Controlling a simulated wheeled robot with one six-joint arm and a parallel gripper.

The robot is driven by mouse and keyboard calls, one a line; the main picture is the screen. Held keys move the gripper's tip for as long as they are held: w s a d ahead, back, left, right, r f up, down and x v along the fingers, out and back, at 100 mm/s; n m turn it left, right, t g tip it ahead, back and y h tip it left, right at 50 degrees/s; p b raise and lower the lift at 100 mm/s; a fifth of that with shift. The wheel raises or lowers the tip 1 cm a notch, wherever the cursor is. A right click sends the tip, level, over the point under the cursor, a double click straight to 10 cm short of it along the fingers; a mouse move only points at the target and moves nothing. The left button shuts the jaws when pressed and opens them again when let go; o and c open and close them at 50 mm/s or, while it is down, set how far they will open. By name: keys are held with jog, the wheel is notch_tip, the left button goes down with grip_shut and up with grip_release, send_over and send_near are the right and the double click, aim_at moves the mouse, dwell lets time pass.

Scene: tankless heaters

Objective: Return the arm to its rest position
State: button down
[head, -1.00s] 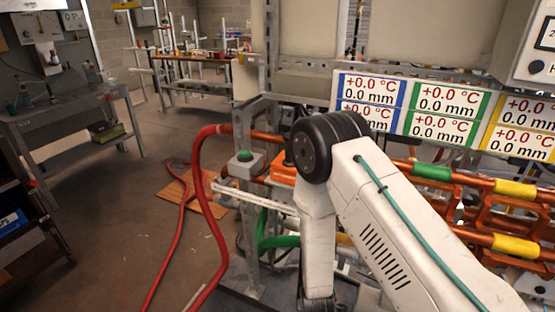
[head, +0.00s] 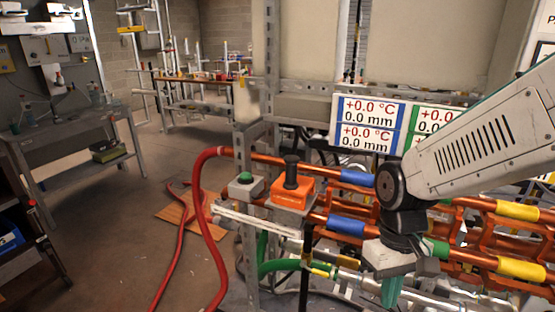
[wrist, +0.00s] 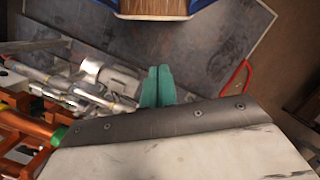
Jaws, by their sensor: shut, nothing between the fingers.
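My arm reaches in from the right in the head view, its white forearm in front of the copper pipes. My gripper (head: 391,291) hangs down at the lower middle, with its teal fingers pointing downward in front of the lower pipework. In the wrist view, the two teal fingertips of my gripper (wrist: 158,72) lie side by side and closed. I see nothing between them. Dark grey floor plates (wrist: 190,45) show beyond the fingers, and metal fittings (wrist: 108,78) lie to their left.
Copper pipes (head: 280,160) with blue, green and yellow bands run behind my arm. An orange box with a black knob (head: 291,187) and a green button box (head: 244,186) sit on the frame. A red hose (head: 196,205) loops down left. Open floor (head: 120,225) lies left.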

jog(key=s+d+r+m+t, duration=0.3)
jog(key=s+d+r, duration=0.3)
jog(key=r, duration=0.6)
jog(key=s+t, duration=0.1)
jog(key=s, duration=0.1)
jog(key=shift+s+d+r, duration=0.15)
jog(key=shift+s+r, duration=0.1)
jog(key=shift+s, duration=0.05)
